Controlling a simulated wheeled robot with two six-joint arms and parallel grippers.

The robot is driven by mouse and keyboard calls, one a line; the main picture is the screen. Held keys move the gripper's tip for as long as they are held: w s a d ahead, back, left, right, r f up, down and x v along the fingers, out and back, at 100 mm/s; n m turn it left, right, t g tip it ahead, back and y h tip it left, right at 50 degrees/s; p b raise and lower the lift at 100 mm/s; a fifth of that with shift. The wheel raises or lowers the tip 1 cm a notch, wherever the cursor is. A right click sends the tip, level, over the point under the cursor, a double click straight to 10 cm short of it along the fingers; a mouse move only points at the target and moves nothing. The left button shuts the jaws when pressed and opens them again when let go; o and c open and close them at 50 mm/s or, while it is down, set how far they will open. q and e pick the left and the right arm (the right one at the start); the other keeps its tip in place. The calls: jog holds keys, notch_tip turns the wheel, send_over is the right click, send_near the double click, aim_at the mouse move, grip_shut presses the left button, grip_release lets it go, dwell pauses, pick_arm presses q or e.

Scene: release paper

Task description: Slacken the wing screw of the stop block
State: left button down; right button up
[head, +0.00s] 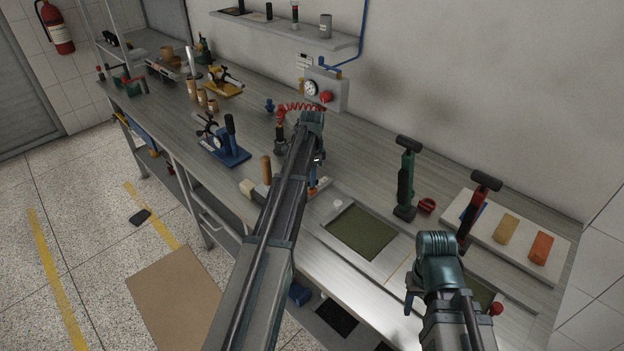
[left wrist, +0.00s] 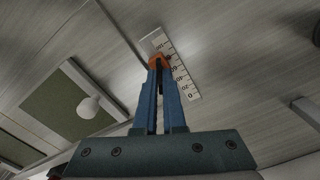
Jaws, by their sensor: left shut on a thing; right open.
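My left gripper (head: 313,186) reaches down to the bench near its front edge, mostly behind my own arm in the head view. In the left wrist view its blue fingers (left wrist: 160,75) are shut on a small orange piece (left wrist: 159,60), which sits at a white ruled scale (left wrist: 181,79). The piece looks like part of the stop block's wing screw, but I cannot tell screw from block, as the fingers hide most of it. My right gripper (head: 408,303) is open and empty at the lower right, above the bench front.
A green mat (head: 360,230) lies right of my left gripper, with a white knob (head: 337,204) at its corner. Upright green (head: 405,180) and red (head: 474,212) tools stand behind my right gripper. A blue-based gauge stand (head: 225,150) is to the left.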

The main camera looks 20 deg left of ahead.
pick_arm(q)
jog(key=n, duration=0.4)
jog(key=shift+n, duration=0.3)
jog(key=n, duration=0.4)
jog(key=shift+n, duration=0.3)
jog(key=n, duration=0.4)
jog(key=shift+n, duration=2.1)
jog(key=c, duration=1)
grip_release()
